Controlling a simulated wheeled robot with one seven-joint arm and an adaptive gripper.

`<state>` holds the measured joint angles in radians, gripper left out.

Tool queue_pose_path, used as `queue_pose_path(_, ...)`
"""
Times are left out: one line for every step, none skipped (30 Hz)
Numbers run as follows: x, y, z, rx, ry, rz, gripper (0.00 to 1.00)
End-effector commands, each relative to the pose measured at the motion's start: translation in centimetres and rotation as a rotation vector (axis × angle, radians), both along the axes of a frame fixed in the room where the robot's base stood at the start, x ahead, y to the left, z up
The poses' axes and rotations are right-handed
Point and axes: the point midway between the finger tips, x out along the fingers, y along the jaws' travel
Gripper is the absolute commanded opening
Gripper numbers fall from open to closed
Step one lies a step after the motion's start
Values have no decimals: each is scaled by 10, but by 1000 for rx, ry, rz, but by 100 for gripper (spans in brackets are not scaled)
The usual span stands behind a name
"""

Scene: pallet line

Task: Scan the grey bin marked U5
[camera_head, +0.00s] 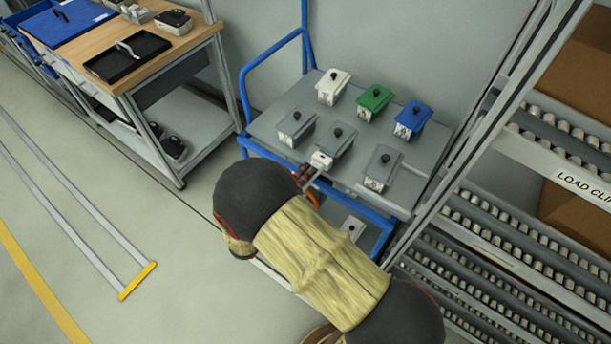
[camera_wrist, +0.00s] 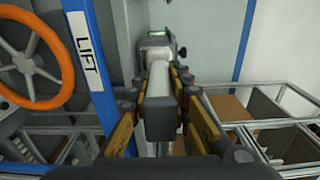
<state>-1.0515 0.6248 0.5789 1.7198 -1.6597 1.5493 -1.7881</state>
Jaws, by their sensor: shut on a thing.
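My gripper (camera_head: 307,177) is shut on a pale grey and white hand scanner (camera_head: 321,160). The wrist view shows the scanner's handle (camera_wrist: 161,112) between the fingers, its head pointing away from me. The scanner is at the near edge of the cart top, in front of the middle grey bin (camera_head: 337,139). A left grey bin (camera_head: 296,125) and a right grey bin (camera_head: 382,166) stand beside it in the same row. Each has a black knob on its lid and a pale label on its front. The labels are too small to read, so I cannot tell which is U5.
White (camera_head: 332,87), green (camera_head: 374,101) and blue (camera_head: 409,120) bins stand in the back row. They share the blue-framed cart (camera_head: 264,129). A roller rack (camera_head: 500,232) stands close on the right. A workbench (camera_head: 108,83) is at the upper left. Open floor lies left.

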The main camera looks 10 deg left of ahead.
Motion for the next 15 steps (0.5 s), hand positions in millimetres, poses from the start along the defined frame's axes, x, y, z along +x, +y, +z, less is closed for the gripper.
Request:
queue_pose_path(1,0,1,0,-1,0,0)
queue_pose_path(1,0,1,0,-1,0,0)
queue_pose_path(2,-1,1,0,-1,0,0)
queue_pose_path(2,-1,0,0,-1,0,0)
queue_pose_path(2,-1,0,0,-1,0,0)
queue_pose_path(3,-1,0,0,-1,0,0)
queue_pose_path(3,-2,0,0,-1,-1,0)
queue_pose_path(4,-2,0,0,-1,-1,0)
queue_pose_path(4,-2,0,0,-1,-1,0)
queue_pose_path(5,-2,0,0,-1,-1,0)
queue_pose_path(5,-2,0,0,-1,-1,0)
queue_pose_path(6,-3,1,1,0,-1,0)
queue_pose_path(6,-3,0,1,0,-1,0)
queue_pose_path(6,-3,0,1,0,-1,0)
queue_pose_path(6,-3,0,1,0,-1,0)
